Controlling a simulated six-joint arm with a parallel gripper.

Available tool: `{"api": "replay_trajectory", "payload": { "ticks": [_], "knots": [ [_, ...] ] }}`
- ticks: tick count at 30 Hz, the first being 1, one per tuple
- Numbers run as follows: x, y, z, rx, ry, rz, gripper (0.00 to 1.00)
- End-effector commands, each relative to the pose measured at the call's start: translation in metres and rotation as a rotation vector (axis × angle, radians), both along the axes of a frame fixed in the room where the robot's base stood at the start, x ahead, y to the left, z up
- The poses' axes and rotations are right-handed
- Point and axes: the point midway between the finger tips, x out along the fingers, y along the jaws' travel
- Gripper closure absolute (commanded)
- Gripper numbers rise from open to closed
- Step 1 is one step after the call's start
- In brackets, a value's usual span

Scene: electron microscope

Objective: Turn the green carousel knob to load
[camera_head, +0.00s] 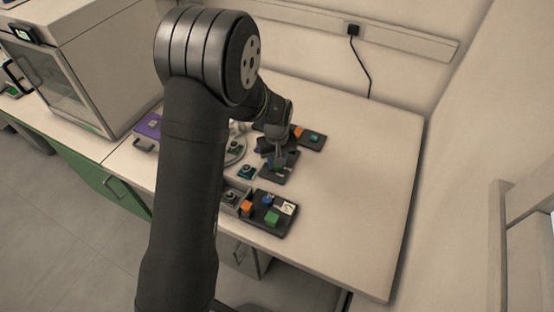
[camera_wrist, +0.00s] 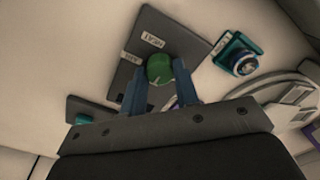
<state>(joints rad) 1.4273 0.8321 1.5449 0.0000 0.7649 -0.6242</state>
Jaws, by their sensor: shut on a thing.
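The green carousel knob (camera_wrist: 159,68) sits on a dark flat panel (camera_wrist: 172,32) in the wrist view. Two white labels lie on the panel beside the knob, one (camera_wrist: 152,40) above it and one (camera_wrist: 132,58) to its left; their print is too small to read surely. A pale pointer mark shows on the knob's lower side. My gripper (camera_wrist: 161,82) has its blue fingers on either side of the knob and is shut on it. In the head view, my gripper (camera_head: 279,152) is over the panel (camera_head: 274,178), and the knob is mostly hidden.
A teal-based knob unit (camera_wrist: 238,54) stands beside the panel. In the head view, a dark panel with orange, green and blue parts (camera_head: 285,230) lies nearer, and another dark panel (camera_head: 315,141) lies behind. The right side of the bench (camera_head: 370,180) is clear.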

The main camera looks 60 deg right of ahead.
Motion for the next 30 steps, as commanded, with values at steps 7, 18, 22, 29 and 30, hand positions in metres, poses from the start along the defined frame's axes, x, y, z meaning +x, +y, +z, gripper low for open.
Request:
{"api": "replay_trajectory", "payload": {
  "ticks": [7, 18, 22, 29, 30],
  "knots": [
    [0.0001, -0.0007, 0.0008, -0.002, -0.001, 0.019, 0.95],
    [0.0001, -0.0006, 0.0007, -0.002, -0.001, 0.018, 0.52],
    [0.0001, -0.0004, 0.0005, -0.001, 0.000, 0.018, 0.50],
    [0.0001, -0.0005, 0.0034, -0.001, 0.000, 0.018, 0.50],
    [0.0001, -0.0007, 0.0063, -0.002, -0.001, 0.018, 0.50]
  ]
}}
